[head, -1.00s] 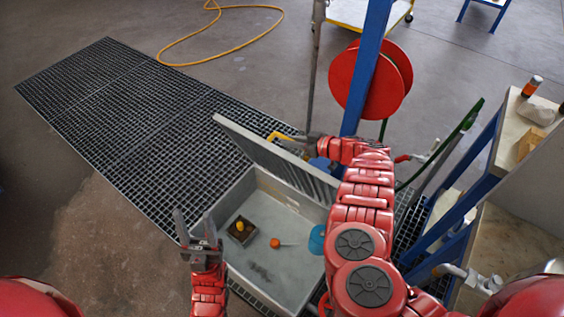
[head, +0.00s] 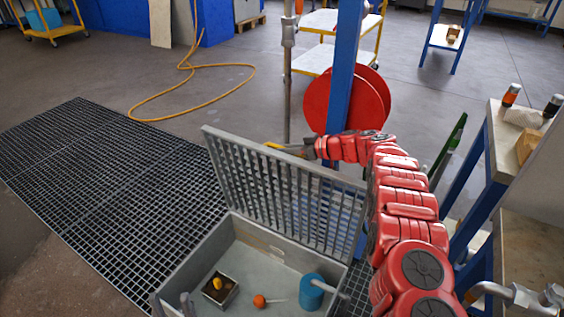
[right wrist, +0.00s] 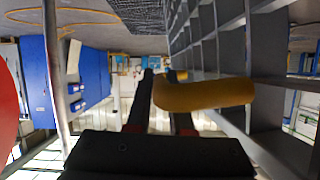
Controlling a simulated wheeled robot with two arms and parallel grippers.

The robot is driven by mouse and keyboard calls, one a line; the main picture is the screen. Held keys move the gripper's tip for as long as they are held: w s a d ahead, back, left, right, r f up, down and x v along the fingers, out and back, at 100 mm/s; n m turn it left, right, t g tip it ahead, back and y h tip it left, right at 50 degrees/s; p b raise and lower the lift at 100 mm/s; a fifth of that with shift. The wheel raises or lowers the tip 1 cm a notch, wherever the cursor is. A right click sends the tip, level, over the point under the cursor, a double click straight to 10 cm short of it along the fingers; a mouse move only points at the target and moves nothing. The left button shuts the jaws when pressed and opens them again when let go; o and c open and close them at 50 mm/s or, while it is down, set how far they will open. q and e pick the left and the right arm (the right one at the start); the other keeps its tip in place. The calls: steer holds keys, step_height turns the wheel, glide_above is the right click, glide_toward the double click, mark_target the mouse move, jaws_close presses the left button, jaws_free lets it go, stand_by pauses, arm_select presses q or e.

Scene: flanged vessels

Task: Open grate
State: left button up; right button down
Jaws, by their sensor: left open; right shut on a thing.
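The grate (head: 275,190) is a grey slatted lid that stands raised and steep along the far side of a grey box (head: 178,272). Its yellow handle (head: 272,146) is mostly behind the grate in the head view. The right wrist view shows the handle (right wrist: 205,95) large, at the fingers. My right gripper (head: 303,150) is behind the grate, shut on the handle; its dark fingers also show in the right wrist view (right wrist: 158,95).
Inside the box are a small dark box with a yellow thing (head: 219,287), an orange ball (head: 260,301) and a blue cylinder (head: 312,290). A blue post with a red reel (head: 320,103) stands behind the grate. A workbench (head: 500,140) is at the right. Floor grating (head: 100,180) lies left.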

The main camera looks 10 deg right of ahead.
steer(key=shift+w+d+f+b, duration=0.25)
steer(key=shift+d+b, duration=0.1)
steer(key=shift+b, duration=0.05)
steer(key=c, duration=0.8)
jaws_free()
steer(key=shift+w, duration=0.15)
steer(key=shift+r, duration=0.1)
